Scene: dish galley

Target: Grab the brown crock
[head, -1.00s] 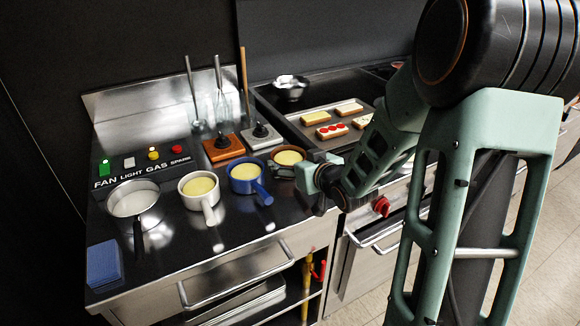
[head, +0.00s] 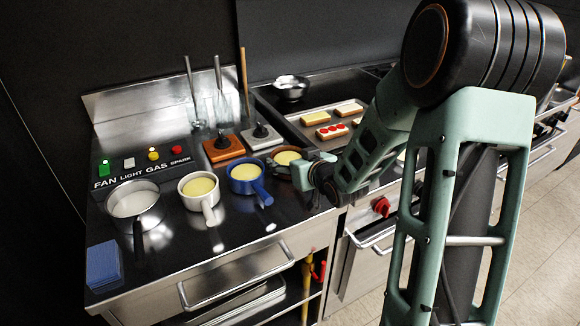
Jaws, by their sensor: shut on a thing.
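The brown crock (head: 284,166), with pale yellow contents, stands at the right end of a row of pots on the dark counter. My gripper (head: 305,172) is at its right side, shut on it. The fingertips and the crock's handle are largely hidden by my gripper and wrist. The crock looks upright. I cannot tell whether it is clear of the counter.
A blue crock (head: 246,178) stands close on the left, then a white crock (head: 199,192) and a steel pan (head: 135,206). A tray of toasts (head: 325,120) lies at the back right.

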